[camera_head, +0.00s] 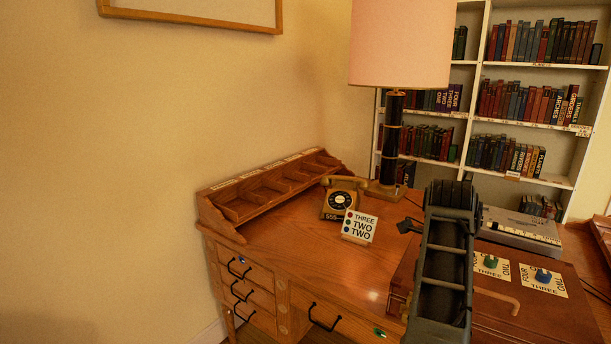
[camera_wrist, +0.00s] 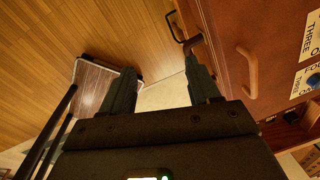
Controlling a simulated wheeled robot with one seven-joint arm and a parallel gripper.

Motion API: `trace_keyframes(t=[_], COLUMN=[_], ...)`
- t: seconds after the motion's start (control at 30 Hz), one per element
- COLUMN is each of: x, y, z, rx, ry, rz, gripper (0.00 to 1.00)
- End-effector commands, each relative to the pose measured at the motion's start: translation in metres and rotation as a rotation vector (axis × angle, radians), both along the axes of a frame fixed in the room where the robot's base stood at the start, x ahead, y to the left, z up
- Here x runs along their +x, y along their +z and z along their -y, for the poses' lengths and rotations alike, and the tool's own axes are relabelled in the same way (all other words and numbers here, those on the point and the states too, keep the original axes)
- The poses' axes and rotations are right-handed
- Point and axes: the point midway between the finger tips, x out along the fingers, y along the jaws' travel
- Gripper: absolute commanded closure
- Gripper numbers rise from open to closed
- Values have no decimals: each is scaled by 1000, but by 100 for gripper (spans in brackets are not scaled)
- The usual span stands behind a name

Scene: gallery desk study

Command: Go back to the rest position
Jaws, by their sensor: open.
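My arm reaches over the right part of the wooden desk (camera_head: 330,262) in the head view. My gripper (camera_wrist: 160,88) shows in the wrist view with its two dark fingers apart and nothing between them. The tan floor lies beyond the fingers, and the desk's front with a dark drawer handle (camera_wrist: 186,40) is just right of them. In the head view the fingers cannot be made out clearly; a small dark part shows left of the arm.
A brown box with knobs (camera_head: 520,310) is at right. A bookshelf (camera_head: 530,68) stands behind. The desk's left-middle top is clear.

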Motion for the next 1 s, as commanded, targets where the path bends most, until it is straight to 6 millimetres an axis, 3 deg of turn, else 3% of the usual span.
trace_keyframes(t=[0.27, 0.47, 0.7, 0.83, 1.0], x=[-15, -40, -87, -118, -162], y=[-39, -76, -115, -129, -143], z=[46, 94, 142, 154, 155], rx=[-139, -312, -567, -689, -830], ry=[126, 310, 647, 841, 1095], rz=[57, 105, 146, 154, 165], gripper=[39, 39, 39, 39, 39])
